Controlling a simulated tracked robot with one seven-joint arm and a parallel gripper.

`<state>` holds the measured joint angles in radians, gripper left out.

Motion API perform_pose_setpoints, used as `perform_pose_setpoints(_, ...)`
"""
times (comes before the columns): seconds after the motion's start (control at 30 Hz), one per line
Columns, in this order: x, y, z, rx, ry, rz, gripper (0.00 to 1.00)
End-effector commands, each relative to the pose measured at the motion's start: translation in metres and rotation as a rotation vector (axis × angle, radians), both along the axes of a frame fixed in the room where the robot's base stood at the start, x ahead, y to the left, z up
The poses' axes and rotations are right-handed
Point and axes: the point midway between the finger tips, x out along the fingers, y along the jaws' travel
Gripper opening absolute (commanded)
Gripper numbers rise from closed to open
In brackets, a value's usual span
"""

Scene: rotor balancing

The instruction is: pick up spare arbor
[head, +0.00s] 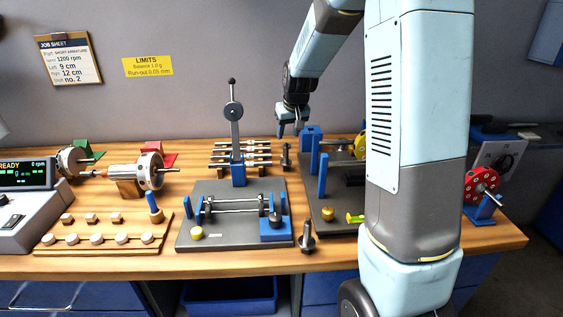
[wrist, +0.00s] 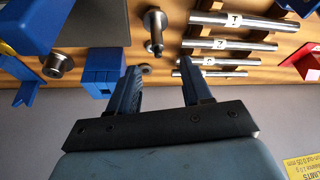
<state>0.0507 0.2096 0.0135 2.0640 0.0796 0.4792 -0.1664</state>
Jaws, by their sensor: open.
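My gripper (head: 290,131) is open and empty above the back of the bench. Its two fingers also show in the wrist view (wrist: 160,75). A dark metal post with a wide round end (head: 286,157), which looks like an arbor, stands at the back below my gripper. In the wrist view this post (wrist: 154,30) lies just beyond the fingertips, roughly in line with the gap and apart from both fingers. A similar flanged post (head: 308,240) stands at the bench's front edge. I cannot tell for sure which one is the spare arbor.
Several steel rods (head: 241,158) with white tags lie in a rack left of the back post; they show close to one finger in the wrist view (wrist: 235,20). A blue block (head: 311,136) stands to its right.

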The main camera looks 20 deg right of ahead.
Motion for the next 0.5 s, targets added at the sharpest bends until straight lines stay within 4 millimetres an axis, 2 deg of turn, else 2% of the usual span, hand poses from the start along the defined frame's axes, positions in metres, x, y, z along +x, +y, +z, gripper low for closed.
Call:
perform_pose_setpoints(0.03,0.003,0.0,-0.01,0.0,0.003,0.0,0.49)
perform_pose_setpoints(0.2,0.011,0.001,-0.029,0.001,0.001,0.0,0.49)
perform_pose_setpoints(0.5,0.016,0.001,-0.042,0.0,0.0,0.0,0.49)
